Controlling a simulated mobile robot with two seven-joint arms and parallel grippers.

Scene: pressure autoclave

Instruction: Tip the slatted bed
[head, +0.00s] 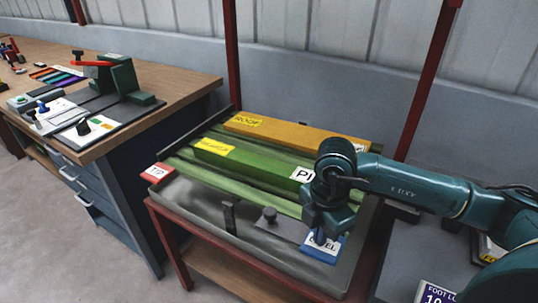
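The slatted bed (260,202) of green slats lies across a red-framed stand. A green bar (240,158) with a yellow label and a "PI..." label, and an orange bar (290,133) labelled "ROOF", rest on it. A red pad (157,172) marked "TIP" is at the stand's left corner. A blue pad (322,250), its label partly covered and ending in "EL", is at the front right. My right gripper (318,238) points down over the blue pad; whether it touches is unclear. Its fingers are too dark and small to judge. My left gripper is out of view.
Red uprights (425,80) rise behind. A wooden workbench (160,75) with a green fixture (125,77) stands left. Open floor (60,230) lies front left.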

